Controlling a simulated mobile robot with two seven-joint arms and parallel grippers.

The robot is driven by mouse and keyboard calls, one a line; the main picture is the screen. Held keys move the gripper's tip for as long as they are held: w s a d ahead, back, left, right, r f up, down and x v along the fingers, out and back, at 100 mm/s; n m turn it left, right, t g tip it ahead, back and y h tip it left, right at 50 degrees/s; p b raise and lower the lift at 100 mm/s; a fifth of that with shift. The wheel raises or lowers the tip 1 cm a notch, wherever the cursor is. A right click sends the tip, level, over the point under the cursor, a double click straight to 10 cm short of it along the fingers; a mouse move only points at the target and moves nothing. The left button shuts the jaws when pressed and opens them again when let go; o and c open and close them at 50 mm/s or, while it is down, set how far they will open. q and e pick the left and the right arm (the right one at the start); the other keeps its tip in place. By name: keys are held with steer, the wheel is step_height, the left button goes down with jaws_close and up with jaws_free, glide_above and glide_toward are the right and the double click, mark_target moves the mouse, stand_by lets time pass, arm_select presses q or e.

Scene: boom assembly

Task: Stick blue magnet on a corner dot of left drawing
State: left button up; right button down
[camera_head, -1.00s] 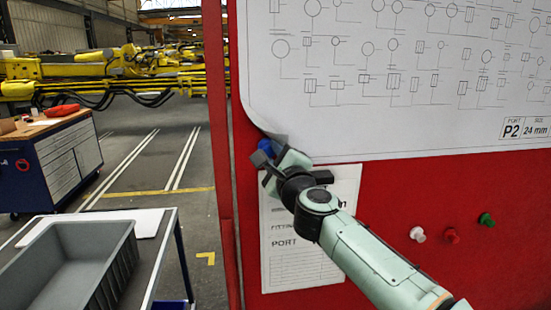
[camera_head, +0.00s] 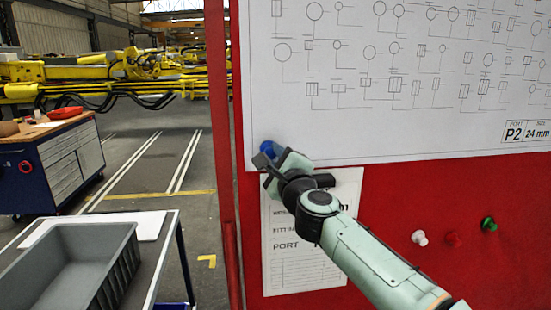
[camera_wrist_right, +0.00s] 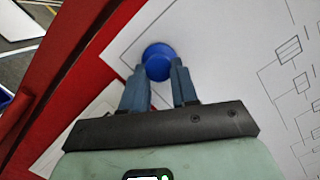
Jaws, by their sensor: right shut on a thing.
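The blue magnet (camera_head: 267,147) is at the lower left corner of the large drawing (camera_head: 400,130) on the red board. My right gripper (camera_head: 272,157) is shut on the blue magnet, which also shows between its fingertips in the right wrist view (camera_wrist_right: 158,60). The magnet seems to be against the paper, but I cannot tell for certain whether it touches. It hides whatever dot may lie under it. The drawing's corner lies flat. My left gripper is not in view.
A smaller printed sheet (camera_head: 300,262) hangs below the drawing, partly behind my right arm. White (camera_head: 419,238), red (camera_head: 452,239) and green (camera_head: 489,224) magnets sit on the red board to the right. A grey bin (camera_head: 75,262) stands on a table at the left.

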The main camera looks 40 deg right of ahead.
stand_by(0.3)
steer(key=c, duration=0.8)
jaws_free()
steer(key=shift+s, duration=0.1)
steer(key=shift+v, duration=6.6)
steer(key=shift+a, duration=0.1)
